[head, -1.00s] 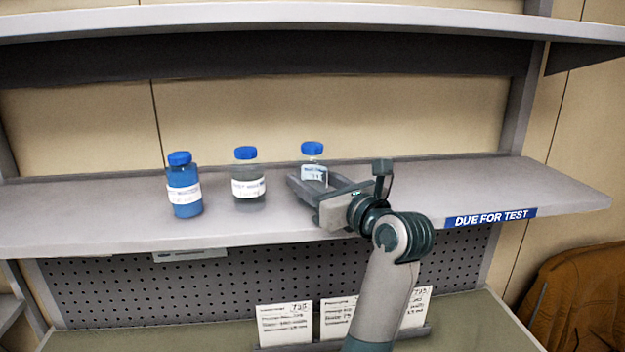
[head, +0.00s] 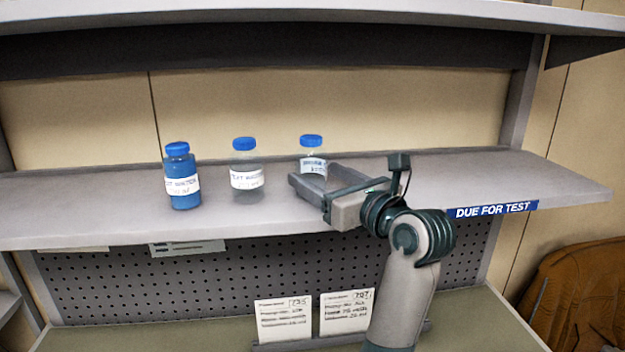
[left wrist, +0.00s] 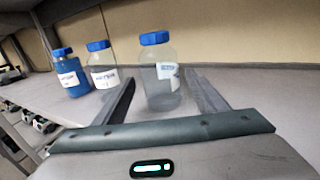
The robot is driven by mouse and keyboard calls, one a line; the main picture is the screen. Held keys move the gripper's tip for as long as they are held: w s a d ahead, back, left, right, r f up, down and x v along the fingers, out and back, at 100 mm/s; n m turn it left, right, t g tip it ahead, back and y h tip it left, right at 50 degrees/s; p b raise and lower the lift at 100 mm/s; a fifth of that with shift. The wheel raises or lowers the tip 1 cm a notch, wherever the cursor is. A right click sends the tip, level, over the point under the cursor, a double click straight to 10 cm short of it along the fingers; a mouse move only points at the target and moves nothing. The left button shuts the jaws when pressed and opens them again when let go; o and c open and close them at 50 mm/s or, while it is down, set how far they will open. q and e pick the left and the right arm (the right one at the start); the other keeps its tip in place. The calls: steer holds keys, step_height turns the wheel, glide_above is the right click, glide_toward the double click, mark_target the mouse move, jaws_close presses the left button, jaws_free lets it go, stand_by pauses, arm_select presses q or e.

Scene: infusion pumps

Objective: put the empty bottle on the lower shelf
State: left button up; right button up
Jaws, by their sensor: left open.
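Three blue-capped bottles stand upright on the grey shelf (head: 110,220). The left one is a blue-filled bottle (head: 181,178). The middle one is a clear bottle (head: 246,172) with a white label. The right one is a clear bottle (head: 312,158) that looks empty; it also shows in the left wrist view (left wrist: 158,75). My left gripper (head: 320,178) is open, low over the shelf, with the right bottle between its fingers. A finger hides that bottle's lower part in the head view; I cannot tell whether either finger touches it. My right gripper is not in view.
Another shelf (head: 300,18) runs above. A "DUE FOR TEST" label (head: 491,210) marks the shelf's front edge, and the shelf is bare right of my gripper. Below are a pegboard (head: 130,285), a green-grey surface (head: 480,325) and printed cards (head: 285,320).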

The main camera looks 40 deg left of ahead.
arm_select(q)
steer(key=b+v, duration=0.3)
steer(key=v, duration=0.5)
steer(key=shift+d+b, duration=0.35)
steer(key=shift+d, duration=0.05)
steer(key=shift+w, duration=0.1)
